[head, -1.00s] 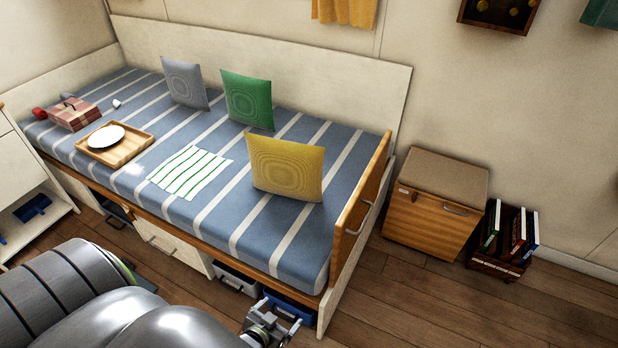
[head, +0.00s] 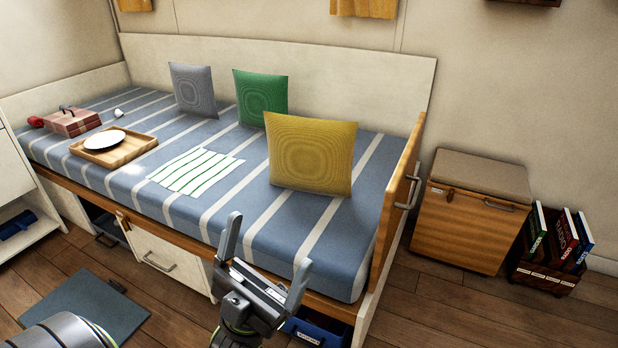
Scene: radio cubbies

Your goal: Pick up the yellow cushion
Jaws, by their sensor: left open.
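The yellow cushion (head: 311,154) stands tilted on the blue and white striped mattress (head: 232,214), near the bed's right end. My left gripper (head: 268,250) is in front of the bed's near edge, below the cushion in the picture. Its two fingers are spread apart and point up toward the bed, with nothing between them. The gripper is apart from the cushion. My right gripper is not in view.
A green cushion (head: 261,98) and a grey cushion (head: 193,90) stand behind to the left. A striped cloth (head: 196,171) and a wooden tray (head: 130,155) with a white plate (head: 104,140) lie on the mattress. A wooden end panel (head: 401,200) rises right of the yellow cushion.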

